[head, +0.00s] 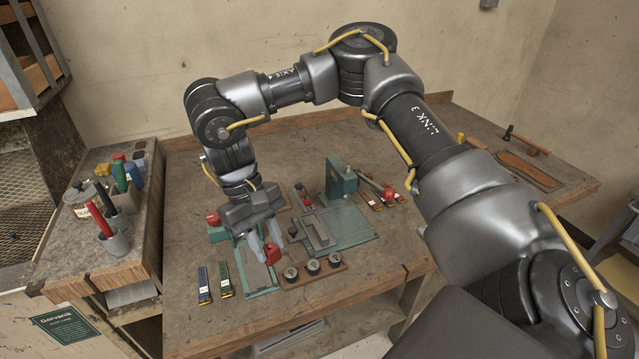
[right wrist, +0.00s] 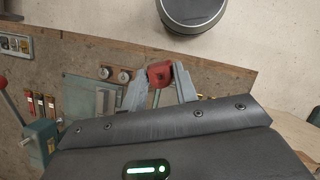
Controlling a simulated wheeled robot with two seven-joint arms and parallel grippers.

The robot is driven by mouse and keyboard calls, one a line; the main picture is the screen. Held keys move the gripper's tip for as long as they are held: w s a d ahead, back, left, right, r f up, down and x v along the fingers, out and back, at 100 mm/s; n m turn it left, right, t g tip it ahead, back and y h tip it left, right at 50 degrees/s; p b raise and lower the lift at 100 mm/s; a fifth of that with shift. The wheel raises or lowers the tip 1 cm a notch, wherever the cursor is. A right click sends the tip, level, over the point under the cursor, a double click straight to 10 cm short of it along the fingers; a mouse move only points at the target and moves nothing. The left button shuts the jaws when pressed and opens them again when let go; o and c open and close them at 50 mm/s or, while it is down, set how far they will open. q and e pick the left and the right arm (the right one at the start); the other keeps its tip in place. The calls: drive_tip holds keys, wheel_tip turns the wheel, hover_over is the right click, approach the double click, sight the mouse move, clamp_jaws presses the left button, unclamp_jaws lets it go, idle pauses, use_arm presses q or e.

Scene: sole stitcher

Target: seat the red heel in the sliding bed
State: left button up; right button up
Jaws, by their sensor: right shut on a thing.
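My right gripper (head: 268,243) is shut on the red heel (head: 273,257) and points down over the front of the workbench. In the right wrist view the red heel (right wrist: 160,73) sits between the two grey fingertips. In the head view the heel appears over the far end of a narrow green plate (head: 262,279); its height above it is hard to judge. A grey slotted block (head: 316,231), which looks like the sliding bed, lies to the right on a green base (head: 352,233). It appears empty. My left gripper is not in view.
A green press head (head: 341,181) with a red-tipped lever (head: 388,193) stands behind the block. A wooden strip with several round weights (head: 312,267) lies just right of the heel. Blue and green strips (head: 204,284) lie to the left. The bench's front right is clear.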

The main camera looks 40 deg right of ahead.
drive_tip(key=w+d+f+n+t+h+p, duration=0.25)
drive_tip(key=w+f+n+t+h, duration=0.2)
drive_tip(key=w+n, duration=0.85)
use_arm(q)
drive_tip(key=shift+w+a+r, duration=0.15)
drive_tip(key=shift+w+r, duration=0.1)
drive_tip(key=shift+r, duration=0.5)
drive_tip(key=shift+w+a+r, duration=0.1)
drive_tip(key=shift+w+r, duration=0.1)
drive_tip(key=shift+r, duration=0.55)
use_arm(e)
drive_tip(key=w+d+f+n+t+y, duration=0.1)
drive_tip(key=d+f+n+t, duration=0.1)
drive_tip(key=d+n, duration=0.7)
drive_tip(key=w+d+f+n+t+y, duration=0.1)
drive_tip(key=d+f+n+t+y, duration=0.1)
drive_tip(key=d+n, duration=0.7)
drive_tip(key=shift+d, duration=1.6)
drive_tip(key=shift+y, duration=0.25)
